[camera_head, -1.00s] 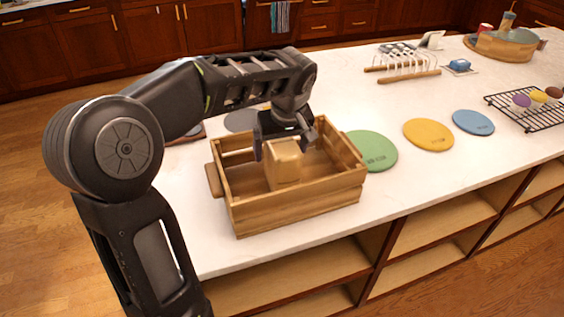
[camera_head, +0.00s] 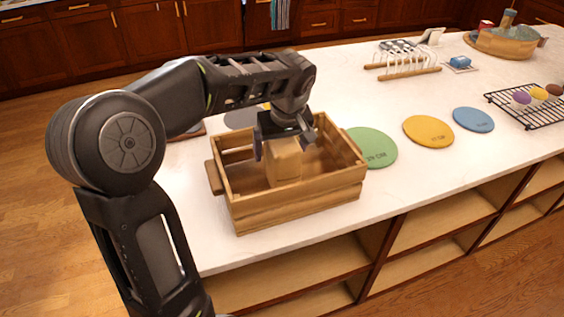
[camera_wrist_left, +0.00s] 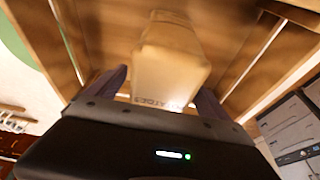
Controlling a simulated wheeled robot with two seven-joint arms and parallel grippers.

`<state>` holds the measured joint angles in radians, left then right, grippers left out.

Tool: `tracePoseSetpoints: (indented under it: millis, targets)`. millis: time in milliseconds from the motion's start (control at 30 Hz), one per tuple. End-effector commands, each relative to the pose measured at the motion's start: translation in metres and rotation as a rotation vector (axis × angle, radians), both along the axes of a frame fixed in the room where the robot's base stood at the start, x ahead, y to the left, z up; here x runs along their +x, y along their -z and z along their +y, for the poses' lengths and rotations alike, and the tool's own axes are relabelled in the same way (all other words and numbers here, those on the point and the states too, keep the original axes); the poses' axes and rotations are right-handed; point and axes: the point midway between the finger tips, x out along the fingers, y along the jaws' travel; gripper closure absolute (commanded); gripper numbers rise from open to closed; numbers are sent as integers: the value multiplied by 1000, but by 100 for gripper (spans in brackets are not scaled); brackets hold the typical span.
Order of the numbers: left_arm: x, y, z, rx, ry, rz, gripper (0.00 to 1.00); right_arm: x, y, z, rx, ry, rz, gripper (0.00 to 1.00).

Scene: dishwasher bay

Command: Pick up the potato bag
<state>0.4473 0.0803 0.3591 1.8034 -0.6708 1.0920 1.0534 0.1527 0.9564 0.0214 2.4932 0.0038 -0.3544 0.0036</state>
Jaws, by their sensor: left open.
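The potato bag (camera_head: 284,162) is a tan, block-shaped bag standing inside the wooden crate (camera_head: 298,200). In the left wrist view the bag (camera_wrist_left: 172,55) shows partly readable lettering like "POTATOES". My left gripper (camera_head: 285,146) is over the crate, pointing down, with its fingers on either side of the bag's top. In the left wrist view the open fingers of the gripper (camera_wrist_left: 160,88) flank the bag's near end. Whether either finger touches the bag cannot be told. The bag's base is hidden by the crate's front wall. My right gripper is not in view.
Green (camera_head: 372,148), yellow (camera_head: 428,131) and blue (camera_head: 473,120) discs lie right of the crate. A dish rack (camera_head: 404,62) stands behind, and a black wire rack (camera_head: 530,108) with colored items is at far right.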

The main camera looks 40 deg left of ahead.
Motion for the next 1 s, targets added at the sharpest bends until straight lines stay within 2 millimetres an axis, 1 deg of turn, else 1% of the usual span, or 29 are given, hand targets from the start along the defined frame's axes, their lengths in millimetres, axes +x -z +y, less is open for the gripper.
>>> tracePoseSetpoints:
  millis: [333, 733, 1000]
  targets:
    - [0, 4, 0, 0, 1, -1, 9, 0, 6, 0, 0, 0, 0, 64]
    - [0, 4, 0, 0, 0, 0, 9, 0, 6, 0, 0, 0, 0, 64]
    - [0, 4, 0, 0, 0, 0, 31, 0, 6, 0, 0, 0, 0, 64]
